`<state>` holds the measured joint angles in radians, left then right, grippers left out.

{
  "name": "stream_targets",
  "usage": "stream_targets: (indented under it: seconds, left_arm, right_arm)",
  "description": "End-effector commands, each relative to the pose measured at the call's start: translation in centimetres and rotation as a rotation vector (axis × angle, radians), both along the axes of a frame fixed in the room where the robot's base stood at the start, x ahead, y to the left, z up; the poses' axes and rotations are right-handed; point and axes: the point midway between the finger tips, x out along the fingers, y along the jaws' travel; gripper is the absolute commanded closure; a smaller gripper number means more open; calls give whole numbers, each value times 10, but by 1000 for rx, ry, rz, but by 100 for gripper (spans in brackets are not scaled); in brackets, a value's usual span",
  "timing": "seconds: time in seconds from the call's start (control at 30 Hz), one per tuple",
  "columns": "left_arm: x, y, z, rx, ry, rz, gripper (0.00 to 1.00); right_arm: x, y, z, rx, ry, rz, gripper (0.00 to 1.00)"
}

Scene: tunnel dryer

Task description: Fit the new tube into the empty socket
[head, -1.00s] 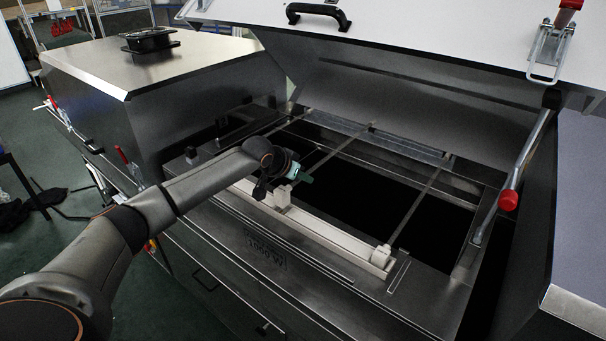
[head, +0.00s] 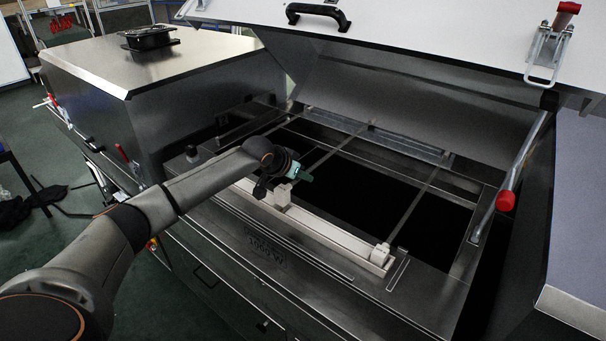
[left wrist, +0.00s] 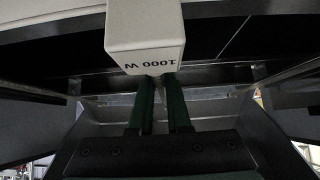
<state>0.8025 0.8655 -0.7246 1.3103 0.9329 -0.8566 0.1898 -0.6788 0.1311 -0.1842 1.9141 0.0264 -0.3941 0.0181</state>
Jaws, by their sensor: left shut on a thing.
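My left gripper (head: 303,173) is over the opened dryer bed, at the white rail along its near side. In the left wrist view its two green fingers (left wrist: 160,85) are shut on a white block marked "1000 W" (left wrist: 145,35), which looks like the end of the new tube. A thin rod (head: 328,156) runs from near the fingers toward the back rail, and I cannot tell whether it is that tube. White blocks sit on the near rail: one (head: 283,196) beside the gripper, one (head: 381,254) at the right end. The empty socket cannot be made out. My right gripper is out of view.
The raised lid (head: 420,95) hangs over the back of the bed. A strut with a red knob (head: 505,200) stands at the right. Another rod (head: 415,205) crosses the dark opening. A metal housing (head: 150,90) stands at the left.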

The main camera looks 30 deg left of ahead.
Motion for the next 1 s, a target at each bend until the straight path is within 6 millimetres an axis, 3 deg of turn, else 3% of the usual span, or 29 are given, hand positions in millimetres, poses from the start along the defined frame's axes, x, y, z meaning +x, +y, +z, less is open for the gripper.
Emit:
stream_targets:
  seconds: [1.0]
  left_arm:
    - [0,1,0,1,-2,1,100]
  right_arm:
    - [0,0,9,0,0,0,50]
